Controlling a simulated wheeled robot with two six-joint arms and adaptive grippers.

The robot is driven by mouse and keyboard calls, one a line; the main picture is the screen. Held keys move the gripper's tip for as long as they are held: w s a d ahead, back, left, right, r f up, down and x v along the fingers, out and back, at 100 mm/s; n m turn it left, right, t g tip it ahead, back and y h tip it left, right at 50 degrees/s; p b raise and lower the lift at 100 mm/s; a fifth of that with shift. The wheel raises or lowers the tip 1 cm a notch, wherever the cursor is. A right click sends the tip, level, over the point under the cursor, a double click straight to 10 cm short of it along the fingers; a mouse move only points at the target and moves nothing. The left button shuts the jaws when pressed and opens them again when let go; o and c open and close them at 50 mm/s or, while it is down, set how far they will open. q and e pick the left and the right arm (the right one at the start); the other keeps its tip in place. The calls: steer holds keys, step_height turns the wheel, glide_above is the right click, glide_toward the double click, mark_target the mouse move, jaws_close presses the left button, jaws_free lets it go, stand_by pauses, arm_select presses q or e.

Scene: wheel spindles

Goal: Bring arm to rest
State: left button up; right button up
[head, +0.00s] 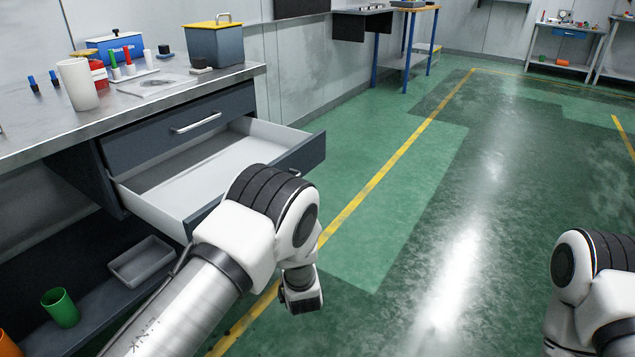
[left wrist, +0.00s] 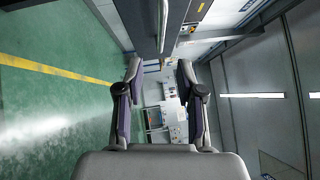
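My left arm (head: 240,235) comes in from the bottom left of the head view and bends in front of the open drawer. Its wrist (head: 301,290) hangs below the elbow; the fingers are hidden there. In the left wrist view my left gripper (left wrist: 159,75) is open, with its two fingers apart and nothing between them. My right arm (head: 590,290) shows only in part at the bottom right of the head view. My right gripper is outside the views.
The workbench (head: 135,101) has its lower drawer (head: 300,155) pulled open and empty, close beside my left arm. A white cup (head: 77,84) and a dark box with a yellow lid (head: 214,45) stand on top. Green floor (head: 440,200) is clear to the right.

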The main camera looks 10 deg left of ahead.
arm_select(q)
steer(key=s+a+f+g+h, duration=0.1)
steer(key=s+a+f+g, duration=0.15)
steer(key=s+f, duration=0.3)
steer(key=s+a+f+n+g+h, duration=0.1)
steer(key=s+a+f+g, duration=0.15)
steer(key=s+f, duration=0.3)
steer(key=s+a+f+g+h, duration=0.1)
steer(key=s+a+f+g, duration=0.1)
steer(key=s+a+f, duration=0.35)
steer(key=s+d+f+n+g+h, duration=0.1)
steer(key=s+d+f+n+g, duration=0.15)
steer(key=s, duration=0.45)
steer(key=s+d+f+n+g+h, duration=0.1)
steer(key=s+f+n+g+h, duration=0.15)
steer(key=s, duration=0.55)
steer(key=s+d+f+n+g+h, duration=0.1)
steer(key=s+d+f+n+g, duration=0.15)
steer(key=s, duration=0.45)
steer(key=s+d+n+g, duration=0.2)
steer(key=s+n+g, duration=0.2)
steer(key=s+n, duration=0.25)
step_height(320, 180, up, 27)
steer(key=p, duration=2.7)
steer(key=shift+w+a+t+h, duration=0.25)
steer(key=shift+t+h, duration=0.1)
